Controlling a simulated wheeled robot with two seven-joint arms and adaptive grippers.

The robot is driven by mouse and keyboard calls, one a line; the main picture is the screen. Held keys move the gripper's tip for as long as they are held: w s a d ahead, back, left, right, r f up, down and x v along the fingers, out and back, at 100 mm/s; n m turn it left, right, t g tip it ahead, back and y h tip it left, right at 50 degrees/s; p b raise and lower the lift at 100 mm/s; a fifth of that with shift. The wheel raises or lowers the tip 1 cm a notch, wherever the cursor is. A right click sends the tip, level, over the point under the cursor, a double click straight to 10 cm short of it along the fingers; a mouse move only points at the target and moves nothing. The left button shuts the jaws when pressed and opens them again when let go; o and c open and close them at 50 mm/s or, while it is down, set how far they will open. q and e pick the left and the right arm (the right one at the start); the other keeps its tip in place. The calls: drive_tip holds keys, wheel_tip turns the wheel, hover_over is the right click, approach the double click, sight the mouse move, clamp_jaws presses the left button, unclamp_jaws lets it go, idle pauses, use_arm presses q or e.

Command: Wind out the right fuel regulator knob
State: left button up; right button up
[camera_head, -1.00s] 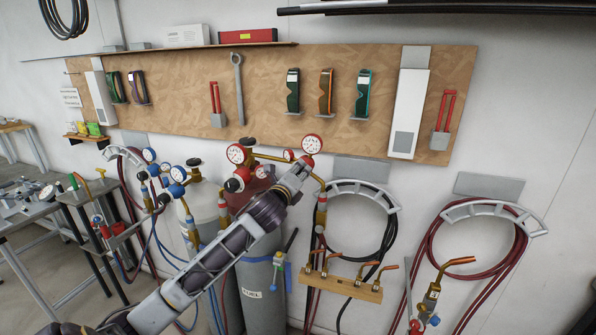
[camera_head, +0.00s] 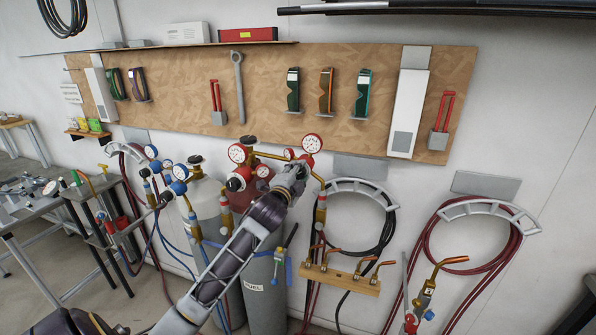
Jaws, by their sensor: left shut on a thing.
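The fuel cylinder, grey with a dark red top and a "FUEL" label (camera_head: 254,287), stands in the middle. Two red-rimmed gauges show above it, the left gauge (camera_head: 238,153) and the right gauge (camera_head: 312,144), joined by brass fittings. A red round knob (camera_head: 236,184) shows on the left side. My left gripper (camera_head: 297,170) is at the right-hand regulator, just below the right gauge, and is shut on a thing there. The right regulator knob is hidden behind my gripper, so I cannot see its turn. My right gripper is not in view.
A pale cylinder (camera_head: 205,205) with blue gauges stands to the left. A torch tip rack (camera_head: 340,281) and hoses on wall hooks (camera_head: 495,208) are at the right. A tool board (camera_head: 270,90) hangs above. A metal bench (camera_head: 30,215) is at far left.

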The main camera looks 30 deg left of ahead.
use_arm(q)
drive_tip(key=n+p, duration=0.1)
drive_tip(key=n, duration=0.2)
drive_tip(key=shift+n, duration=0.4)
drive_tip(key=n+p, duration=0.1)
drive_tip(key=n, duration=0.1)
drive_tip(key=shift+f+n, duration=0.1)
drive_tip(key=shift+n, duration=0.9)
drive_tip(key=o, duration=1)
drive_tip(key=shift+o, duration=0.2)
drive_tip(key=shift+s, duration=0.15)
